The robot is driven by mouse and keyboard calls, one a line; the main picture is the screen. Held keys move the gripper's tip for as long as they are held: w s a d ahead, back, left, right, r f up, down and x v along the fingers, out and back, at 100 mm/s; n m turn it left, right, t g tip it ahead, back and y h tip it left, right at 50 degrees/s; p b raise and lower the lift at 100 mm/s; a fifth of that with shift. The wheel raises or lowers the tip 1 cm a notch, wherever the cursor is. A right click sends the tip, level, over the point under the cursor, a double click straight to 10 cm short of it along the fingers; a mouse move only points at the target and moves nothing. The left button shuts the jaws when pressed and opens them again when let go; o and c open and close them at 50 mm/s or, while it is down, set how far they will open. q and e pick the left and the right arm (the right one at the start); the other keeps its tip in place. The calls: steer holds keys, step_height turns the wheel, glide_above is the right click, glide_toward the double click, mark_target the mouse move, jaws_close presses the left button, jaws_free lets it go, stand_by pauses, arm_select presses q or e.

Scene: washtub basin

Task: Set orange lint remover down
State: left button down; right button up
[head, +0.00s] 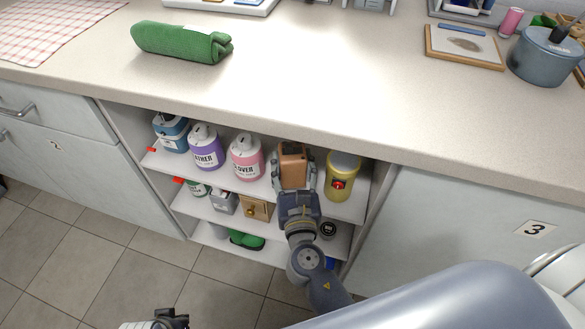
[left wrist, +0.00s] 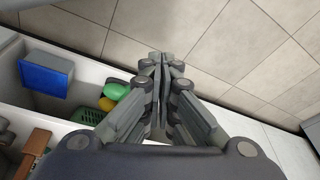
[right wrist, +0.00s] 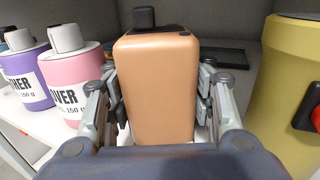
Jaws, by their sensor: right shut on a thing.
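The orange lint remover (head: 292,161) is a boxy orange-tan body with a dark knob on top. It is upright on or just above the upper shelf (head: 345,208); I cannot tell whether its base touches. In the right wrist view the lint remover (right wrist: 158,85) fills the middle, between the fingers. My right gripper (head: 294,178) is shut on it, reaching in from the front; it also shows in the right wrist view (right wrist: 160,105). My left gripper (left wrist: 161,62) has its fingers together with nothing between them, above the floor; in the head view it is at the bottom edge (head: 168,318).
On the upper shelf a pink tub (head: 247,158) and purple tub (head: 206,148) stand left of the lint remover, and a yellow canister (head: 342,176) stands close right. Lower shelves hold a wooden box (head: 257,208) and green items (head: 246,240). The countertop (head: 300,75) overhangs; a green towel (head: 180,42) lies on it.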

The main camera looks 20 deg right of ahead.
arm_select(q)
steer(key=shift+r, duration=0.75)
arm_select(e)
steer(key=shift+f, duration=0.25)
steer(key=shift+f, duration=0.15)
steer(key=o, duration=1.4)
steer(key=shift+c, duration=0.2)
arm_select(q)
steer(key=shift+r, duration=0.35)
